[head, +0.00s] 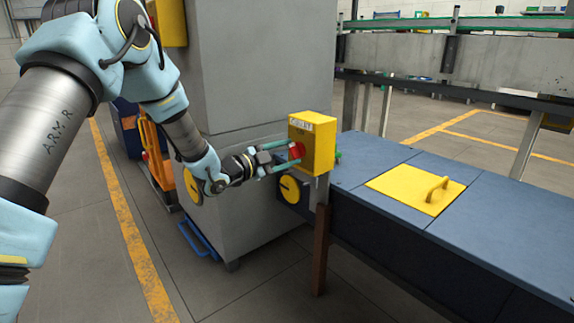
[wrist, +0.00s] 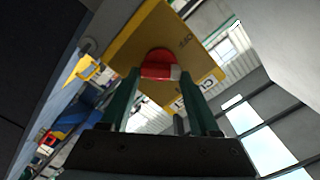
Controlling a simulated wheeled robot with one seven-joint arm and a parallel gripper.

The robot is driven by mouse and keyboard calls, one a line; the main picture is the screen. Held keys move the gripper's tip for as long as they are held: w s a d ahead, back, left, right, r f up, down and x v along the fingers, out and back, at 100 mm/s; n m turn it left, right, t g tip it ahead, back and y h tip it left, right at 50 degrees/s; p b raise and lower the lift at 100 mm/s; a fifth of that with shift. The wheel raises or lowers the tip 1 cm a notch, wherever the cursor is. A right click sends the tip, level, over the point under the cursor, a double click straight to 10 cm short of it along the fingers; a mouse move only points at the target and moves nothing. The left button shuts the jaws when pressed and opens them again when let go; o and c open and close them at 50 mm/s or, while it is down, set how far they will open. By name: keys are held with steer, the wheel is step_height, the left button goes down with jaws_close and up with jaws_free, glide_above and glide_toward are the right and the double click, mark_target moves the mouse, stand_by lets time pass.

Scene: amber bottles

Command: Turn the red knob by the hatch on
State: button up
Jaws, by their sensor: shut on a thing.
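The red knob (head: 297,150) sits on the front face of a yellow box (head: 319,146) that stands on a brown post at the end of the blue bench. The knob also shows in the wrist view (wrist: 159,64), between the tips of my two green fingers. My gripper (head: 293,155) is shut on the knob, with one finger on each side of it. A white mark shows on the knob in the wrist view. The yellow hatch (head: 400,190) with a raised handle (head: 437,188) lies flat and closed in the blue bench top.
The blue bench (head: 370,155) runs to the right of the box. A large grey cabinet (head: 245,70) stands behind my arm. A yellow disc (head: 290,189) is on the dark panel below the box. Open floor lies in front.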

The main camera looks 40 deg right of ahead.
steer(key=m+b, duration=0.2)
steer(key=f+m+b, duration=0.1)
steer(key=m+b, duration=0.1)
steer(key=b, duration=0.1)
steer(key=shift+m, duration=0.3)
steer(key=m+b, duration=0.2)
steer(key=b, duration=0.1)
steer(key=shift+s+r+m+b, duration=0.1)
steer(key=shift+m+b, duration=0.2)
steer(key=shift+b, duration=0.05)
steer(key=shift+r+m+b, duration=0.1)
steer(key=shift+m+b, duration=0.2)
steer(key=shift+b, duration=0.05)
steer(key=o, duration=1.4)
steer(key=shift+r, duration=0.15)
steer(key=shift+c, duration=0.2)
steer(key=shift+a, duration=0.1)
steer(key=a+p, duration=0.1)
steer(key=a, duration=0.9)
steer(key=shift+w+a+p, duration=0.3)
steer(key=shift+w+p, duration=0.05)
steer(key=shift+p, duration=0.05)
